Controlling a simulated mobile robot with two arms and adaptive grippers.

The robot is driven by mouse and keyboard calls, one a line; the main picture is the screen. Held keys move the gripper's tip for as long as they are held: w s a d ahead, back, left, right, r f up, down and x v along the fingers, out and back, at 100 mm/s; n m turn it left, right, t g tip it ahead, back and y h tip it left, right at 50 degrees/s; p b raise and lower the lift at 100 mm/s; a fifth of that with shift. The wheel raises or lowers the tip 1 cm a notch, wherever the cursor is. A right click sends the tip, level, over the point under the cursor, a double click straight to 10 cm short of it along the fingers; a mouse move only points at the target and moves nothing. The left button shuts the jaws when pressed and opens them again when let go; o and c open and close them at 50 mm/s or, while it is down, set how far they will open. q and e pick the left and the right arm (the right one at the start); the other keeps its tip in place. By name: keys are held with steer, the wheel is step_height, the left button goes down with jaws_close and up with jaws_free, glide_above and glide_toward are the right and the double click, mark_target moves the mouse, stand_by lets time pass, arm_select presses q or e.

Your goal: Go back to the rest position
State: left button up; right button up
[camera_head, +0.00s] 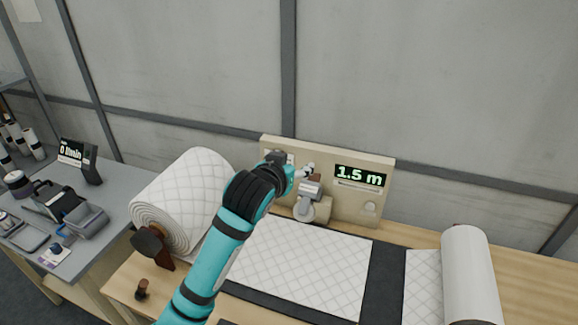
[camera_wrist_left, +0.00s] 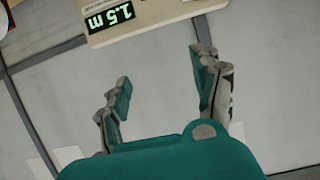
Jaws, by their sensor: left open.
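My left arm comes up from the bottom of the head view. Its gripper (camera_head: 308,172) is in front of the beige panel (camera_head: 318,158), whose green display reads 1.5 m. In the left wrist view the left gripper (camera_wrist_left: 163,90) has its two fingers spread apart with nothing between them. The panel (camera_wrist_left: 150,18) shows there upside down at the top, with grey wall behind the fingers. My right gripper is in neither view.
A large quilted roll (camera_head: 185,203) stands at the left of the wooden table (camera_head: 530,268). A quilted sheet (camera_head: 300,262) lies flat in the middle, on a dark strip. A second roll (camera_head: 468,275) lies at the right. A grey side table (camera_head: 115,190) holds several small devices.

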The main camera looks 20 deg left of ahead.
arm_select(q)
steer(key=shift+s+r, duration=0.25)
steer(key=shift+s, duration=0.45)
